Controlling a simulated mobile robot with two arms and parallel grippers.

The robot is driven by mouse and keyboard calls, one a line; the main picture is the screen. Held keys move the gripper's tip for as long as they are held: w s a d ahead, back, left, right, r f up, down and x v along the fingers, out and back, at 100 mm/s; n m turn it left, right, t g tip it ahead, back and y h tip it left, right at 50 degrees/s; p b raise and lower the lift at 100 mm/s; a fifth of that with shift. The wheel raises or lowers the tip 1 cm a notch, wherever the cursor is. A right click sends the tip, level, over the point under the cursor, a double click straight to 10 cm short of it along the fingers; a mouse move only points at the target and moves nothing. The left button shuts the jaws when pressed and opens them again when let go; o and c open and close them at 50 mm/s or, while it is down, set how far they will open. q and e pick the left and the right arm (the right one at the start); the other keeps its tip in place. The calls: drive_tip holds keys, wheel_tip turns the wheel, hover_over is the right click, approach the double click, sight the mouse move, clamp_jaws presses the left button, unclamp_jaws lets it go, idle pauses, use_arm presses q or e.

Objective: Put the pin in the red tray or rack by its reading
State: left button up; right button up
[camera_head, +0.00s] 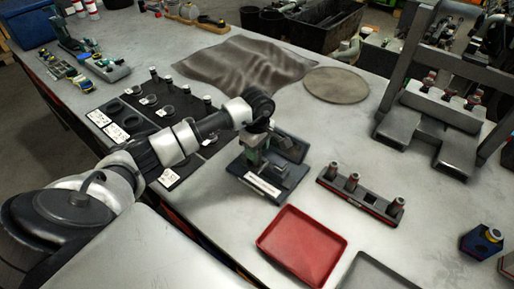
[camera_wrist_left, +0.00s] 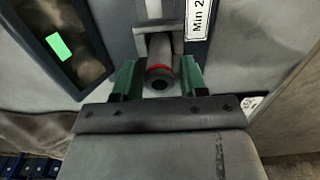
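The pin (camera_wrist_left: 160,74), a grey cylinder with a red ring and a dark end hole, sits in the measuring device in the left wrist view. My left gripper (camera_wrist_left: 160,82) has its green fingers on either side of the pin, with small gaps showing. In the head view my left gripper (camera_head: 256,140) is over the device (camera_head: 262,185), and the pin is hidden there. The device's dark screen (camera_wrist_left: 62,44) shows a green patch, and a "Min 2" label is partly visible. The red tray (camera_head: 302,246) looks empty. The dark rack (camera_head: 348,199) holds several upright pins. My right gripper is out of view.
A grey tray (camera_head: 372,274) lies at the front edge beside the red tray. A black mat with parts (camera_head: 118,108) lies left of the device. A cloth (camera_head: 245,64), a round pad (camera_head: 336,85) and a large grey fixture (camera_head: 452,155) stand farther back.

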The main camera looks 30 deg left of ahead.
use_arm(q)
drive_tip(key=c, duration=0.7)
drive_tip(key=shift+w+r+p, duration=0.1)
drive_tip(key=shift+r+p, duration=0.25)
drive_tip(key=shift+r, duration=0.2)
drive_tip(key=shift+r+p, duration=1.2)
drive_tip(key=shift+r, duration=1)
